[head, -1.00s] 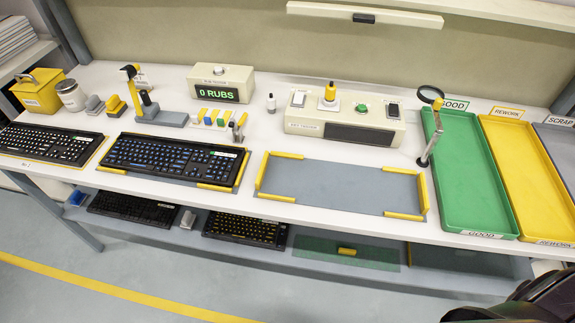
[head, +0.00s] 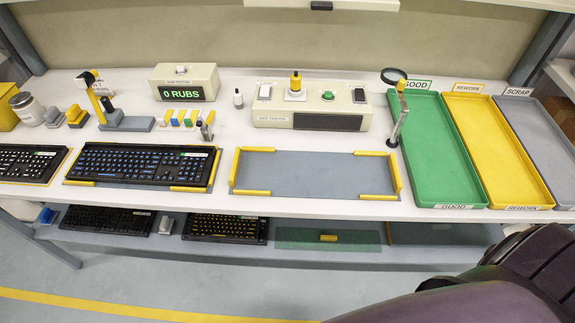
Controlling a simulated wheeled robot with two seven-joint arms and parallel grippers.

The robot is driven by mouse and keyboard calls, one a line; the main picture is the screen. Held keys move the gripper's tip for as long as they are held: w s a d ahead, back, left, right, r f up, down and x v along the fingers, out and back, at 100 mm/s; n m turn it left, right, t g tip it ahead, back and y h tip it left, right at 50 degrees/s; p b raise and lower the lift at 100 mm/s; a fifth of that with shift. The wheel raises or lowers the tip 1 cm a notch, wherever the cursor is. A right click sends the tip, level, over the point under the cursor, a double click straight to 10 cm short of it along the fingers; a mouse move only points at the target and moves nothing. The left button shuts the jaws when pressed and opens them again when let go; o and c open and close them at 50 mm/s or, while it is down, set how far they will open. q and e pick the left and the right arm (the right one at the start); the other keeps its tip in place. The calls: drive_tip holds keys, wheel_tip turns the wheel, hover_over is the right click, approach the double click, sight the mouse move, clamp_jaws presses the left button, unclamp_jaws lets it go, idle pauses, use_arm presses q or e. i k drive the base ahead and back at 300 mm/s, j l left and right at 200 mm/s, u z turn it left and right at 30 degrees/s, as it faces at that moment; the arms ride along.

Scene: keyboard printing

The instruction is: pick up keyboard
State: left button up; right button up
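A black keyboard (head: 140,163) with bluish key legends lies on a grey mat with yellow corner pieces, left of centre on the white bench. A second black keyboard (head: 22,161) with white legends lies at the left edge, partly cut off. An empty grey mat (head: 315,172) with yellow corner guides lies at the centre. Two more keyboards, one dark (head: 108,219) and one with yellow legends (head: 226,227), lie on the lower shelf. Neither of my grippers shows. A dark part of my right arm fills the lower right corner.
Green (head: 444,150), yellow (head: 495,150) and grey (head: 545,150) trays stand at the right. A magnifier stand (head: 400,120) is between the green tray and the mat. A counter box (head: 184,82) reading "0 RUBS" and a tester box (head: 312,108) stand at the back.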

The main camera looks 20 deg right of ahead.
sight(168, 165)
drive_tip(key=z, duration=1.05)
drive_tip(key=j+z, duration=0.4)
drive_tip(key=k+j+z, duration=0.15)
drive_tip(key=j+z, duration=0.2)
drive_tip(key=k+j+z, duration=0.2)
drive_tip(key=j+z, duration=0.2)
drive_tip(key=k+j+z, duration=0.2)
drive_tip(key=j+z, duration=0.15)
drive_tip(key=k+j+z, duration=0.25)
drive_tip(key=j+z, duration=0.15)
